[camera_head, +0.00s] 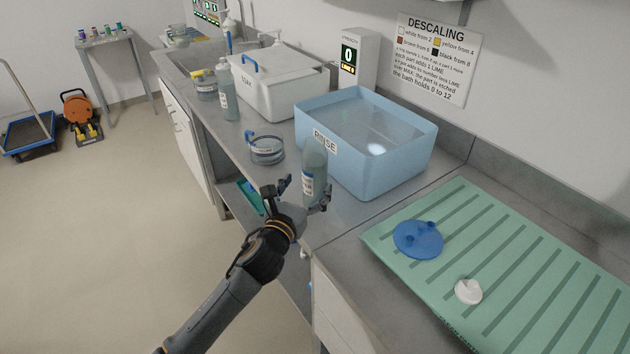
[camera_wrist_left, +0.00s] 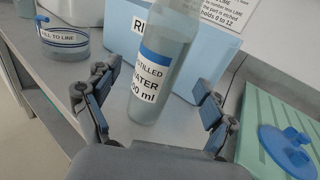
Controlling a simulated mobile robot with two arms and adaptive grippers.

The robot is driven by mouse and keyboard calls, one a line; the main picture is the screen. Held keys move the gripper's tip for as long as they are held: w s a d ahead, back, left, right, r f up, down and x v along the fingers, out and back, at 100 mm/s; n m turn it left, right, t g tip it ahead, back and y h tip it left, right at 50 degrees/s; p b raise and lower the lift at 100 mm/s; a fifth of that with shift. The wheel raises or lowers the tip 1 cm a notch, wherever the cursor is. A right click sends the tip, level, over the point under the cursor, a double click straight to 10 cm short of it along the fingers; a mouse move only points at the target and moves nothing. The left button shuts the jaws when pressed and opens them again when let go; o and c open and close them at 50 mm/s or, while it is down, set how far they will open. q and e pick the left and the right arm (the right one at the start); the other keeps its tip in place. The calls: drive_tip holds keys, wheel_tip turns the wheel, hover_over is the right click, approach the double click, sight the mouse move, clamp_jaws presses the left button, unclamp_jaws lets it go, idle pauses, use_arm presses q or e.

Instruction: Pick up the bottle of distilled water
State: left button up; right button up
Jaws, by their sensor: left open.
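The bottle of distilled water (camera_head: 314,172) stands upright on the grey counter, just in front of the blue rinse tub. Its label, partly readable, faces my wrist camera in the left wrist view (camera_wrist_left: 151,78). My left gripper (camera_head: 303,192) is open at the counter's front edge, with its fingers on either side of the bottle in the picture. In the left wrist view my left gripper (camera_wrist_left: 155,105) shows a finger to the left and one to the right, with gaps to the bottle. My right gripper is not in view.
The rinse tub (camera_head: 400,158) is close behind the bottle. A round clear dish (camera_head: 266,151) stands to its left. Another bottle (camera_head: 227,95) and a white lidded box (camera_head: 285,90) are further back. A green ribbed mat (camera_head: 520,275) holding a blue disc (camera_head: 418,240) lies right.

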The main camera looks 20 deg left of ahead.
sight(315, 172)
use_arm(q)
drive_tip(key=shift+w+r, duration=0.1)
drive_tip(key=shift+w, duration=0.45)
drive_tip(key=w, duration=0.2)
drive_tip(key=w+p, duration=0.1)
drive_tip(key=w, duration=0.1)
drive_tip(key=shift+w+d+f, duration=0.2)
drive_tip(key=shift+w, duration=0.05)
drive_tip(key=shift+s, duration=0.1)
drive_tip(key=shift+c, duration=0.8)
drive_tip(key=c, duration=1.4)
drive_tip(key=shift+r, duration=0.1)
drive_tip(key=shift+c, duration=0.6)
drive_tip(key=shift+r, duration=0.2)
